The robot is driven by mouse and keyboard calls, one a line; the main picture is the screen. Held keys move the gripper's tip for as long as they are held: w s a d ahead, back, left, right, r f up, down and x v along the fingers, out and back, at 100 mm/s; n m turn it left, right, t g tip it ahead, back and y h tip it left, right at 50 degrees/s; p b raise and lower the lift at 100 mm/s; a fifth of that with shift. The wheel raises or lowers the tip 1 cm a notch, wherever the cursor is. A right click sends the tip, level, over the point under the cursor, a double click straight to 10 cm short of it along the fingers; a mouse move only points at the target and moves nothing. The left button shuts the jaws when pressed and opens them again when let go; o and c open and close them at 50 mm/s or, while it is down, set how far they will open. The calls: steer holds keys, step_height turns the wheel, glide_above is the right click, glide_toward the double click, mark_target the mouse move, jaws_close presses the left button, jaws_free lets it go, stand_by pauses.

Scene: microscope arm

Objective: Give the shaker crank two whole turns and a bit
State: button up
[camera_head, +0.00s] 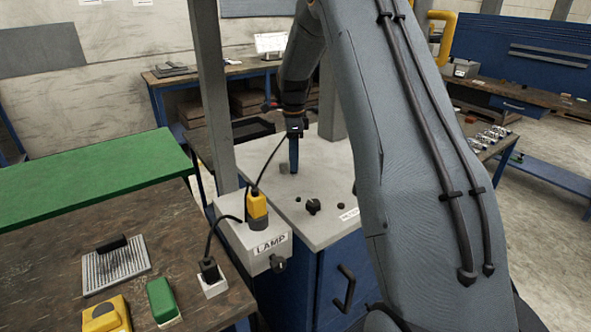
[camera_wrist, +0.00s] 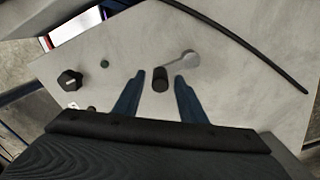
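The shaker crank shows in the wrist view as a pale grey arm (camera_wrist: 184,59) with an upright black handle (camera_wrist: 160,82) at its lower left end. My gripper (camera_wrist: 159,77) is open, with one blue finger on each side of the black handle. Gaps show between the handle and both fingers. In the head view my gripper (camera_head: 293,171) points down over the pale top of the blue cabinet (camera_head: 318,231). There the fingers hide most of the crank, and only a grey bit (camera_head: 285,169) shows beside them.
A black knob (camera_wrist: 69,79) and a small green button (camera_wrist: 104,64) are left of the crank in the wrist view. A black cable (camera_wrist: 245,48) arcs past its far side. The LAMP box (camera_head: 238,236) with a yellow plug (camera_head: 257,211) stands at the cabinet's left edge.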

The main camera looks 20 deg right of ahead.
steer(key=shift+r+p, duration=1.65)
steer(key=shift+r, duration=2.15)
steer(key=shift+f, duration=0.1)
